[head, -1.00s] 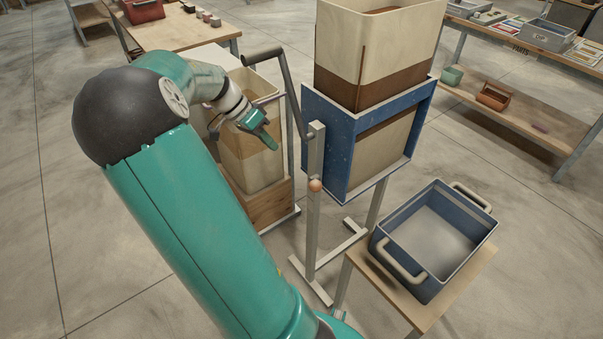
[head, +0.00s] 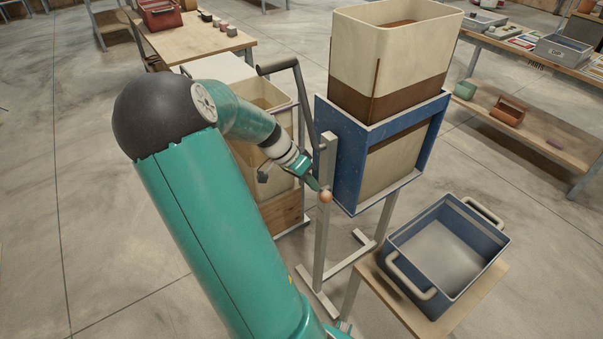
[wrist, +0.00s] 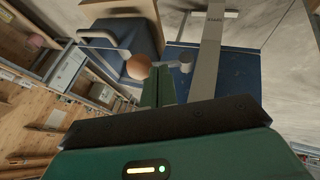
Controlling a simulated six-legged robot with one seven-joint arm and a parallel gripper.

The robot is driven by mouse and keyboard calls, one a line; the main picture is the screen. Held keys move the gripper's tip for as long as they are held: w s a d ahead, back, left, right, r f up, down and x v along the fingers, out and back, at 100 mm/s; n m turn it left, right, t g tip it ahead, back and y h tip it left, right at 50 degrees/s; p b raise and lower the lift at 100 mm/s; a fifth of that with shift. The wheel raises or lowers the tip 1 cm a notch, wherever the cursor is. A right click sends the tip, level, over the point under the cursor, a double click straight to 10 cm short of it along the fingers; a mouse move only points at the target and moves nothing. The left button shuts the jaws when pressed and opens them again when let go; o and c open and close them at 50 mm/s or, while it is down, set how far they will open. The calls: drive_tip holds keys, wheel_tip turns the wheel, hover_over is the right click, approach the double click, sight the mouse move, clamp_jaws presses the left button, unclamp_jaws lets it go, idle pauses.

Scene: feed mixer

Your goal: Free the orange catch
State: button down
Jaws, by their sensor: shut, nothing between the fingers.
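The orange catch shows as a round orange knob (head: 326,196) on the upright grey post (head: 322,240) beside the blue frame. My gripper (head: 316,186) is shut and empty, its green fingertips right at the knob's upper left. In the wrist view the knob (wrist: 139,66) sits just beyond and left of my closed fingertips (wrist: 158,80). I cannot tell whether they touch it. A short grey rod end lies to the right of the knob there.
The blue frame (head: 337,128) holds a cream and brown hopper (head: 400,55). An empty blue bin (head: 440,255) stands on a small wooden table (head: 480,285) at right. A cream and wood box (head: 282,208) stands behind my gripper. Open floor lies to the left.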

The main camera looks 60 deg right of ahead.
drive_tip(key=shift+s+a, duration=0.1)
drive_tip(key=shift+s, duration=0.15)
idle(0.4)
